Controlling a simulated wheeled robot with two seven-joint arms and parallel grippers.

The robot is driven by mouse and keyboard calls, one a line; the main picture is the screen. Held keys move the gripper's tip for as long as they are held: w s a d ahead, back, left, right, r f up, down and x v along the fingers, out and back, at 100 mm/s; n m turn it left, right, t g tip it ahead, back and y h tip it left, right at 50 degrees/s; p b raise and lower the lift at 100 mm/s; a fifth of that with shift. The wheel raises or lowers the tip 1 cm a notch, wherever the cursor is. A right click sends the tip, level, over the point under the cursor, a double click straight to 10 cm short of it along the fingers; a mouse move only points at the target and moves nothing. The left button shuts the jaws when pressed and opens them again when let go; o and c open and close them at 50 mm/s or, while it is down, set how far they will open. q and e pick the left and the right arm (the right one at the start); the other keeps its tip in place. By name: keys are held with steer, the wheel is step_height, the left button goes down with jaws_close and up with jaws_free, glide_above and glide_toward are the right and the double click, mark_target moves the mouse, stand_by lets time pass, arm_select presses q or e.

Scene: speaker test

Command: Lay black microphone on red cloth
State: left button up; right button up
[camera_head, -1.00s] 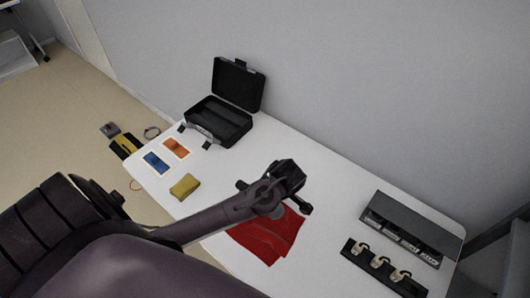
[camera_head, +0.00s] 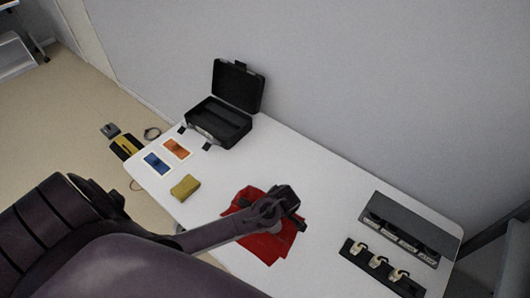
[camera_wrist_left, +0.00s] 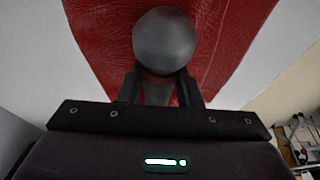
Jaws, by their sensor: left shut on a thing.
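The red cloth (camera_head: 265,244) lies on the white table, partly hidden under my left gripper and arm. It also fills much of the upper left wrist view (camera_wrist_left: 235,40). My left gripper (camera_head: 292,212) is over the cloth. In the left wrist view its two fingers are shut on the black microphone, whose round grey head (camera_wrist_left: 164,41) shows in front of the cloth. Whether the microphone touches the cloth I cannot tell. My right gripper is in neither view.
On the white table (camera_head: 330,190) an open black case (camera_head: 222,120) stands at the back left. A yellow sponge-like block (camera_head: 185,187) and blue and orange cards (camera_head: 157,162) lie at the left. A dark rack (camera_head: 410,231) and a black strip with pale items (camera_head: 378,262) are at the right.

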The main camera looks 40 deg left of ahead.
arm_select(q)
steer(key=shift+f, duration=0.55)
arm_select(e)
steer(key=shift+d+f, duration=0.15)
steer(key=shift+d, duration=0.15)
arm_select(q)
steer(key=o, duration=1.1)
steer(key=shift+r, duration=0.35)
steer(key=b+v, duration=0.1)
steer(key=v, duration=1.1)
steer(key=shift+r, duration=0.25)
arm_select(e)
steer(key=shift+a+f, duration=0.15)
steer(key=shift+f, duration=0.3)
arm_select(q)
steer(key=shift+f, duration=0.1)
